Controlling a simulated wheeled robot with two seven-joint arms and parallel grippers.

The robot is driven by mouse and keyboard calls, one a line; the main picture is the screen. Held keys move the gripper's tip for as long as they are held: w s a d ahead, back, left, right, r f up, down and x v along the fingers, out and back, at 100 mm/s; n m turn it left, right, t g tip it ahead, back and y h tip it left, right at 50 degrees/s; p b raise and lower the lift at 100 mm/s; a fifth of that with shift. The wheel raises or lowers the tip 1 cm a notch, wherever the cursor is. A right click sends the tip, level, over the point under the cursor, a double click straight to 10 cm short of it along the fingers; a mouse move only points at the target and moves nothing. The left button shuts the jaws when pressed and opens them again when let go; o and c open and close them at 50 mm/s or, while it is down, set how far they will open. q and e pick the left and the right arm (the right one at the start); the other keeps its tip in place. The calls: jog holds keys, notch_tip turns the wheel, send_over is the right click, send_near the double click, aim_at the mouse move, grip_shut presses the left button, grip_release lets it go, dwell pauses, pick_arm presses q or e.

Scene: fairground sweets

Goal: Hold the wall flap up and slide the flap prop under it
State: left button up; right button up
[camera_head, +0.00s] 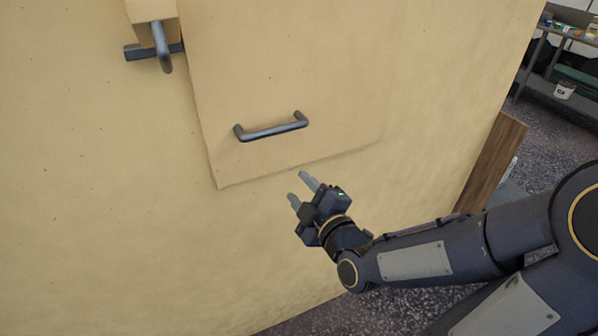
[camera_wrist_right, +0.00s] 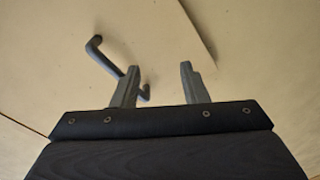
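The wall flap (camera_head: 290,80) is a beige panel hanging against the yellowish wall, its lower edge slanting in the head view. A dark bar handle (camera_head: 271,132) is on its lower part. What seems to be the flap prop (camera_head: 150,10) is a beige block with a grey handle (camera_head: 163,48) at a dark rail, left of the flap's upper part. My right gripper (camera_head: 299,186) is open and empty, just below the flap's lower edge and the handle. In the wrist view the handle (camera_wrist_right: 104,57) shows beyond the left finger of my right gripper (camera_wrist_right: 159,70). My left gripper is out of view.
The yellowish wall (camera_head: 90,190) fills the left and middle. A brown wooden board (camera_head: 490,160) stands at its right end. A grey shelf (camera_head: 560,88) with small items is at the far right, over dark speckled floor. The wall below the flap is bare.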

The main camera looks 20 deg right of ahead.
jog(key=w+r+n+t+h+p, duration=0.1)
jog(key=w+r+n+t+p, duration=0.1)
jog(key=w+r+n+t, duration=0.2)
jog(key=shift+w+a+r+n+p, duration=0.45)
jog(key=shift+w+r+n, duration=0.45)
jog(key=shift+w+r, duration=1.25)
jog(key=shift+w+f, duration=0.35)
jog(key=shift+f, duration=0.05)
jog(key=shift+c, duration=0.3)
